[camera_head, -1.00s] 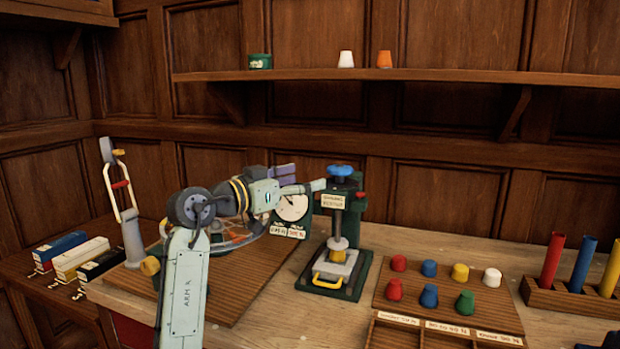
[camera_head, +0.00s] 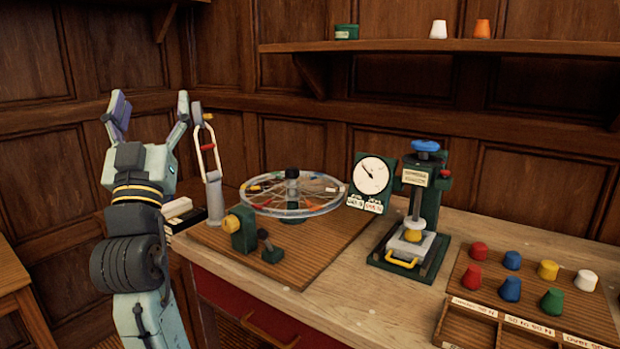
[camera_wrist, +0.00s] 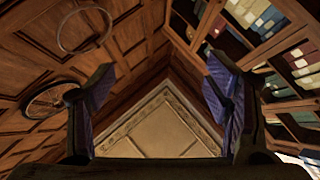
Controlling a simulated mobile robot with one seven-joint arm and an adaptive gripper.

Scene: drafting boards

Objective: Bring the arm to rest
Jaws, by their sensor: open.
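My gripper (camera_head: 151,112) points upward at the left of the head view, beside the workbench. Its two fingers are spread wide with nothing between them. The arm stands folded upright, left of the wheel stand. In the wrist view my gripper (camera_wrist: 160,105) also shows open, its purple-padded fingers apart. Between and beyond them are the ceiling (camera_wrist: 160,125) and upper walls.
The workbench (camera_head: 330,310) holds a spoked wheel (camera_head: 295,194) on a stand, a dial gauge (camera_head: 373,175), a green press (camera_head: 422,205) and several coloured caps (camera_head: 510,289). A side table (camera_head: 12,275) stands at the lower left. A wall shelf (camera_head: 390,46) runs behind.

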